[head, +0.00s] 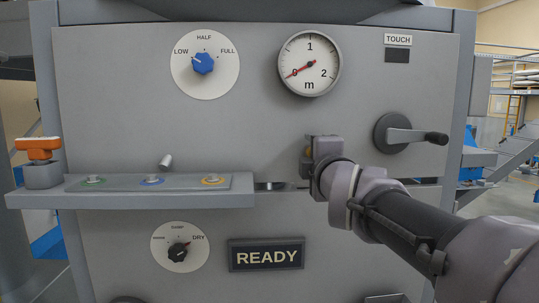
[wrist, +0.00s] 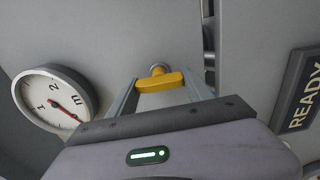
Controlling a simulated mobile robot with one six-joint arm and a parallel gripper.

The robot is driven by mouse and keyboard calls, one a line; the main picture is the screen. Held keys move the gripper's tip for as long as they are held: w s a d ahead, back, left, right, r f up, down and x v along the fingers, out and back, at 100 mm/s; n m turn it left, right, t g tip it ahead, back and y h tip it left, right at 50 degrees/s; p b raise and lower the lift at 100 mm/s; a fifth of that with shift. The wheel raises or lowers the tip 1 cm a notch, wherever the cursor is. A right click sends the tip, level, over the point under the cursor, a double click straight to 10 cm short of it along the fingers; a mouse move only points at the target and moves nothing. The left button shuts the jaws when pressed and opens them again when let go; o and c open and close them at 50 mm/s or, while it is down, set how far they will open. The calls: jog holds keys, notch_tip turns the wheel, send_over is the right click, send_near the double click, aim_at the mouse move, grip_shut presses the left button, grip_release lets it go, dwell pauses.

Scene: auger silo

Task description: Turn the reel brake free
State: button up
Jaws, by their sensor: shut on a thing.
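A small yellow handle (wrist: 160,82) on a round metal stem stands out from the grey panel in the wrist view; it is probably the reel brake. My gripper (wrist: 161,86) is shut on it, one finger at each end of the handle. In the head view my gripper (head: 308,155) is against the panel, below the gauge, and the handle is mostly hidden by it. In the wrist view the handle lies nearly level, slightly tilted.
The round gauge (head: 310,64) reads about 0. A shelf (head: 130,199) with an orange-topped thing (head: 38,148) juts out at left. A sign (head: 266,256) says READY.

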jog(key=o, duration=1.4)
jog(key=shift+c, duration=0.2)
jog(key=s+p, duration=0.2)
jog(key=s, duration=1.5)
jog(key=shift+s, duration=0.2)
